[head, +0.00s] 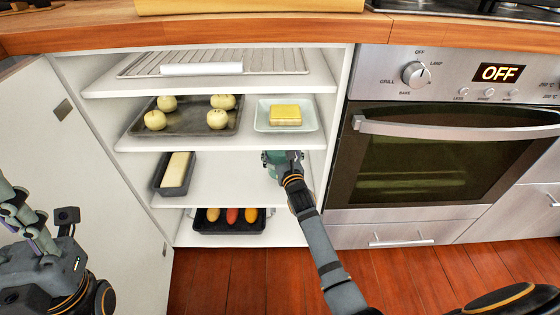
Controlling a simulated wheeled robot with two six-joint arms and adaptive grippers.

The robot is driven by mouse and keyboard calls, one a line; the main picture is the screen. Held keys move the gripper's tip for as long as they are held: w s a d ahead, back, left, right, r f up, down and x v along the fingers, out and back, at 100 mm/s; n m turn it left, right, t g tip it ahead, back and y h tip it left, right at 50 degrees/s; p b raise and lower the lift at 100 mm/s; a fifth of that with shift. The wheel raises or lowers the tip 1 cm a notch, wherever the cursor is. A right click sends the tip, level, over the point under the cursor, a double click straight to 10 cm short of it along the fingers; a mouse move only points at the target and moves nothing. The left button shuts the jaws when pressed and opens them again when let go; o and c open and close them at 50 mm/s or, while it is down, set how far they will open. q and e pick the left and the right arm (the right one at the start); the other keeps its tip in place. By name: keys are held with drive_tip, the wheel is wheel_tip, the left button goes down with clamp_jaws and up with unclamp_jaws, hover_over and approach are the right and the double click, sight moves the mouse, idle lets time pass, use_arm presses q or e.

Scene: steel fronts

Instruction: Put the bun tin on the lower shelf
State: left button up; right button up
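The bun tin (185,123) is a dark shallow tray with several pale round buns on it. It lies on the left half of the second shelf from the top (258,139) in the open cabinet. My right gripper (281,157) reaches into the space below that shelf, to the right of and lower than the tin, apart from it. Its fingers are small and partly hidden by its own wrist, so I cannot see whether they are open. My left gripper (14,208) is at the left edge, outside the cabinet and far from the tin; its fingers are partly cut off.
A square dish with a yellow block (285,115) sits right of the tin. The shelf below (230,182) holds a loaf tin (175,174) at left, with bare space at its middle. A dark tray (229,226) stands at the bottom. The open door (100,165) is left, the oven (440,160) right.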

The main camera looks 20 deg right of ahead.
wheel_tip(320, 180, down, 4)
drive_tip(key=b, duration=0.3)
drive_tip(key=shift+r, duration=0.2)
drive_tip(key=shift+f, duration=0.2)
drive_tip(key=o, duration=1)
drive_tip(key=shift+r, duration=0.1)
